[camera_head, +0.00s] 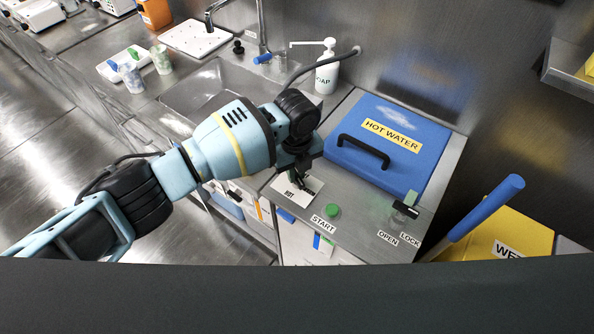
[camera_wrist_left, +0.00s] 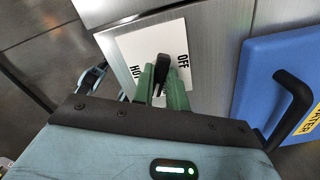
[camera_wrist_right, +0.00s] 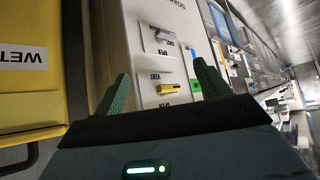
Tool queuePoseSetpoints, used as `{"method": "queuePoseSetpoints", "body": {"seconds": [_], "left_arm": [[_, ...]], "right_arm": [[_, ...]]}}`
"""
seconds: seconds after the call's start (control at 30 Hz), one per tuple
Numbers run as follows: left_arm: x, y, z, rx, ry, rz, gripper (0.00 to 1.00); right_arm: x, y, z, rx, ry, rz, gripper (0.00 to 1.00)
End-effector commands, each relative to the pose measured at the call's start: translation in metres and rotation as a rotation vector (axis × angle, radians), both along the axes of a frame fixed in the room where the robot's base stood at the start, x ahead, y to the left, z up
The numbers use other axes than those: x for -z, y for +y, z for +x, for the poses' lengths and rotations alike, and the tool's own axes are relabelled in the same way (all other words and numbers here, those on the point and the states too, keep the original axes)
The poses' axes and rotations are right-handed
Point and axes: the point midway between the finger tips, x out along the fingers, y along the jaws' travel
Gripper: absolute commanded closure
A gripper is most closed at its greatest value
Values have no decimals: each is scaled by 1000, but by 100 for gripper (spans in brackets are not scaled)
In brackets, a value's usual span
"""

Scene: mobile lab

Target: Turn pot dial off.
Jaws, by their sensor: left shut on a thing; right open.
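The pot dial is a black knob (camera_wrist_left: 166,66) on a white plate (camera_wrist_left: 125,48), with HOT at its left and OFF at its right in the left wrist view. In the head view the plate (camera_head: 312,186) lies on the steel counter in front of the blue HOT WATER lid (camera_head: 408,158). My left gripper (camera_wrist_left: 165,82) is shut on the knob, with a green finger on each side. The knob's exact pointing is hard to tell. The left gripper (camera_head: 300,180) partly covers the dial in the head view. My right gripper (camera_wrist_right: 166,84) is open and empty.
Right of the plate are a green START button (camera_head: 333,210) and an OPEN/LOCK latch (camera_head: 406,206). A soap bottle (camera_head: 327,70) and a sink (camera_head: 205,88) are behind my left arm. A yellow WET bin (camera_head: 505,230) is at right. My right gripper faces a panel with a yellow lever (camera_wrist_right: 168,89).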

Motion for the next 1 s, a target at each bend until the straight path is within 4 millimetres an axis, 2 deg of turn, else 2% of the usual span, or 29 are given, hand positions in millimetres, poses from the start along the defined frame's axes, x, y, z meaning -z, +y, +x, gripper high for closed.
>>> {"method": "queuePoseSetpoints", "body": {"seconds": [0.4, 1.0], "left_arm": [[-5, 2, 0, -398, -6, -1, 100], [-3, 3, -4, -966, -4, -1, 100]], "right_arm": [[-21, -3, 19, -2, -56, -8, 25], [-36, -6, 33, -4, -97, -16, 25]]}}
